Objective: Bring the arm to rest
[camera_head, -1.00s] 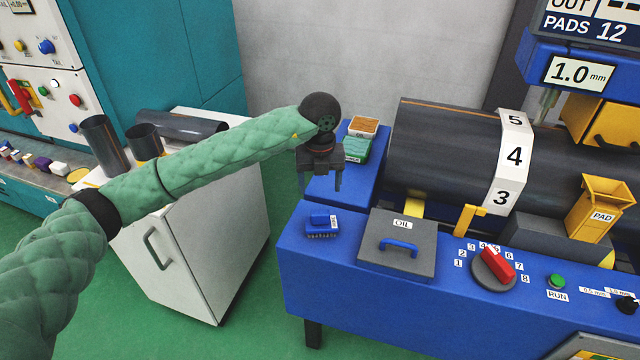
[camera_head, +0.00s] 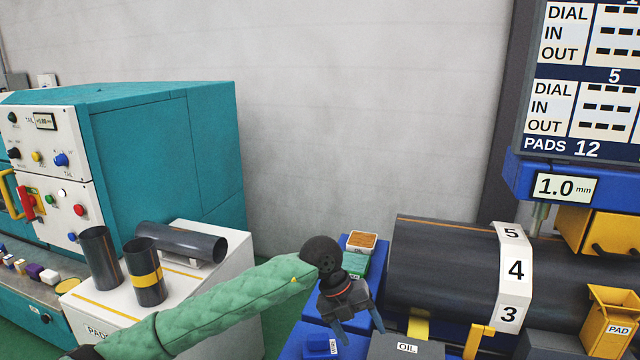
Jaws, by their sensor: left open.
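My left arm, in a green padded sleeve, comes in from the lower left. It reaches across the front of the white cabinet to the blue machine bench. My left gripper (camera_head: 358,326) points downward with its two fingers apart and nothing between them. It hangs over the left end of the blue bench (camera_head: 312,336), near a small blue block (camera_head: 320,346) and left of the grey OIL lid (camera_head: 408,349). I cannot tell its exact height above the bench. My right gripper is not in view.
A large dark cylinder (camera_head: 440,262) with a numbered white band (camera_head: 514,280) lies right of the gripper. Dark tubes (camera_head: 146,275) stand on the white cabinet (camera_head: 235,290). A yellow PAD bin (camera_head: 608,315) is far right.

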